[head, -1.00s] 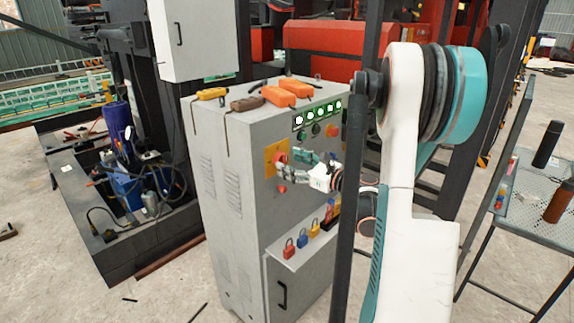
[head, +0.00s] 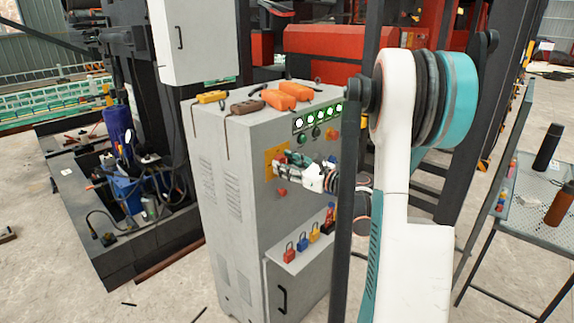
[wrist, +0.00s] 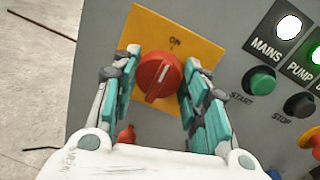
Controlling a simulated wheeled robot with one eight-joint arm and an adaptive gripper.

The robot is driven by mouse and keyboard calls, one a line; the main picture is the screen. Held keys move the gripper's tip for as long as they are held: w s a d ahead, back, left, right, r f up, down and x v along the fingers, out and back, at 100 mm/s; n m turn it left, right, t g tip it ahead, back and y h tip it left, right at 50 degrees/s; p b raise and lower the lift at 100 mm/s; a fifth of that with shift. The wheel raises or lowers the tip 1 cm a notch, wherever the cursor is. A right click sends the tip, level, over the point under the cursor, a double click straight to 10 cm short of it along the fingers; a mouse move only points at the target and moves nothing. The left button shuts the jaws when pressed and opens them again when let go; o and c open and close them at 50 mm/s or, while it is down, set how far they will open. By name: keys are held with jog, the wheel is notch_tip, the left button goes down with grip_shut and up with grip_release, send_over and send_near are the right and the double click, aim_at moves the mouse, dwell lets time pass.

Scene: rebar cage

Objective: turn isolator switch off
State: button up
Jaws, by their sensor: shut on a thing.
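The isolator switch is a red rotary knob (wrist: 158,80) on a yellow plate (wrist: 205,47) on the grey cabinet's front. The knob's ridge is tilted and points roughly toward the "ON" mark above it. My gripper (wrist: 160,88) has one finger on each side of the knob and is shut on it. In the head view my gripper (head: 288,160) is at the yellow plate (head: 270,162) and mostly covers the knob. No "OFF" mark can be seen; the lower plate is partly hidden by my gripper.
Right of the plate are a green START button (wrist: 261,80), a black STOP button (wrist: 299,105) and lit lamps (wrist: 288,27). A small red part (wrist: 127,134) is below the knob. Padlocks stand on a shelf (head: 290,262) below. Orange pendants (head: 280,98) lie on the cabinet top.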

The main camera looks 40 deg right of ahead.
jog(key=n, duration=0.5)
jog(key=n+h, duration=0.1)
jog(key=n, duration=1)
jog(key=shift+a+f+n+g, duration=0.15)
jog(key=shift+a+n+g, duration=0.1)
jog(key=shift+n+g, duration=0.15)
jog(key=shift+h, duration=0.3)
dwell(0.4)
jog(key=o, duration=1.1)
jog(key=s, duration=0.8)
jog(key=s+d+r, duration=0.1)
jog(key=s, duration=0.3)
